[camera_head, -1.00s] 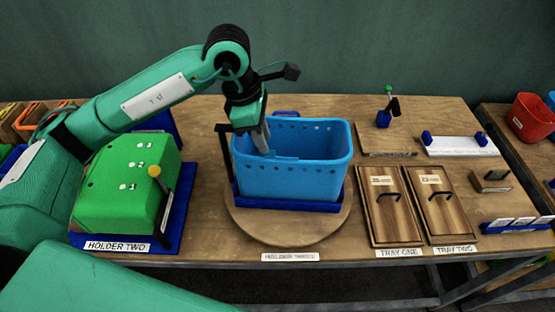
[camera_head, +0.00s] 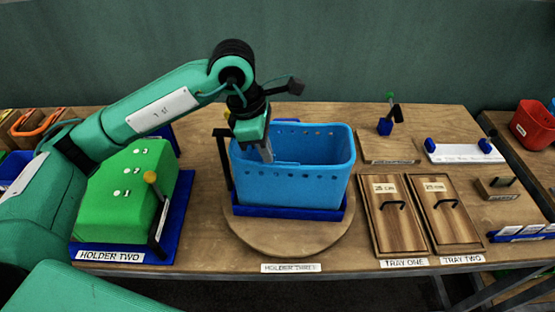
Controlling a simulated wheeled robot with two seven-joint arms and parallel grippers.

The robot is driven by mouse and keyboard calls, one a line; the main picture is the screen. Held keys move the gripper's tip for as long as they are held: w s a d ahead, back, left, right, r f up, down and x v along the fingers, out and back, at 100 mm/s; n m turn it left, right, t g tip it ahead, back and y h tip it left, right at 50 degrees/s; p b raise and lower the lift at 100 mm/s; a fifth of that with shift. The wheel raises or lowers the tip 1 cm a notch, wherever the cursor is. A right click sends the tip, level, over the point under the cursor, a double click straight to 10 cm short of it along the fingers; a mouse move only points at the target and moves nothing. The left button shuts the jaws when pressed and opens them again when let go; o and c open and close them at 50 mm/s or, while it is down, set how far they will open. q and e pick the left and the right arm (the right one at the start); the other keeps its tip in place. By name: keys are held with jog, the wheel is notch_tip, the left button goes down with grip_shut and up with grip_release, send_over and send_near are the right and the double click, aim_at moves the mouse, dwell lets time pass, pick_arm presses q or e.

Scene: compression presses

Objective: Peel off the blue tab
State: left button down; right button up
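A blue perforated basket (camera_head: 295,182) sits in a dark blue holder on the round wooden turntable labelled HOLDER THREE. My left gripper (camera_head: 266,152) points down over the basket's left part, with its grey fingertips below the rim line. A small lighter blue edge (camera_head: 286,163) shows inside the basket beside the fingertips. I cannot tell whether it is the blue tab, nor whether the fingers touch it. The fingers overlap from this angle, so their opening is unclear. My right gripper is not in view.
A green box (camera_head: 122,190) stands in HOLDER TWO at left, under my arm, with a yellow-knobbed black lever (camera_head: 151,178). TRAY ONE (camera_head: 393,235) and TRAY TWO (camera_head: 446,228) have handled wooden lids at right. A black clamp post (camera_head: 222,150) stands beside the basket's left side.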

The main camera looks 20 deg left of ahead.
pick_arm(q)
jog(key=shift+r, duration=0.5)
jog(key=shift+r+p, duration=1.2)
jog(key=shift+r, duration=1.35)
jog(key=shift+f, duration=0.1)
